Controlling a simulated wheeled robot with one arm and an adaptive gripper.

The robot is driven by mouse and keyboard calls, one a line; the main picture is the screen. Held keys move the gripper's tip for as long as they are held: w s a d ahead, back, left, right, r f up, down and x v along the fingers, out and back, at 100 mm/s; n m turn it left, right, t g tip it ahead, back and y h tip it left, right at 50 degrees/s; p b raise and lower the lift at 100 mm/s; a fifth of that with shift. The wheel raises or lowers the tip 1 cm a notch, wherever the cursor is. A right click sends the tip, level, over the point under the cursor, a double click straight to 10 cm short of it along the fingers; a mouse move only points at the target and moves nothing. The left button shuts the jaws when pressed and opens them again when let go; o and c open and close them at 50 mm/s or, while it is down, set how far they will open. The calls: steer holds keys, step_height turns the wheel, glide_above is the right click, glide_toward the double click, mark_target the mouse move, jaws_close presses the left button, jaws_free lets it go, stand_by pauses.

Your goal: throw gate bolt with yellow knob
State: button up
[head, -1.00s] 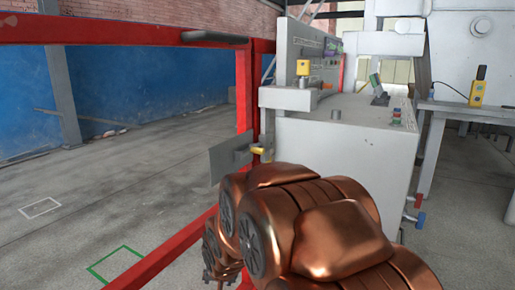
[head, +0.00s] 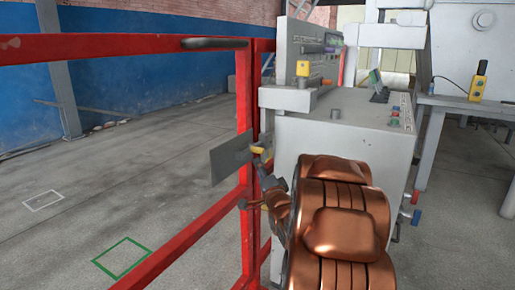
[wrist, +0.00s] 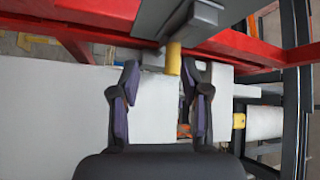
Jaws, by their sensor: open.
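The yellow knob (head: 260,150) sits on the gate bolt at the post of the red gate (head: 245,110), beside a grey plate (head: 229,159). In the wrist view the yellow knob (wrist: 173,58) sticks out towards me from below the grey metalwork. My gripper (wrist: 158,80) is open, with one dark finger on each side of the knob's line. The knob's near end lies about level with the fingertips, a little nearer the right finger, with gaps on both sides. In the head view my gripper (head: 265,168) is just below the knob, partly hidden by my copper-coloured arm.
Red gate rails run to the left. Open floor with a green marked square (head: 122,257) lies beyond them.

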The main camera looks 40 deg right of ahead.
mark_target(257, 150)
steer(key=shift+m+t, duration=0.4)
steer(key=shift+w+d+r+b, duration=0.2)
steer(key=shift+w+d+r, duration=0.5)
steer(key=shift+w, duration=0.25)
steer(key=shift+w+d+r+b, duration=0.25)
steer(key=shift+w+d+r, duration=0.3)
steer(key=shift+w+d, duration=0.35)
steer(key=shift+w+d+r+b, duration=0.2)
steer(key=shift+w+d+r, duration=0.4)
steer(key=shift+w, duration=0.45)
jaws_close()
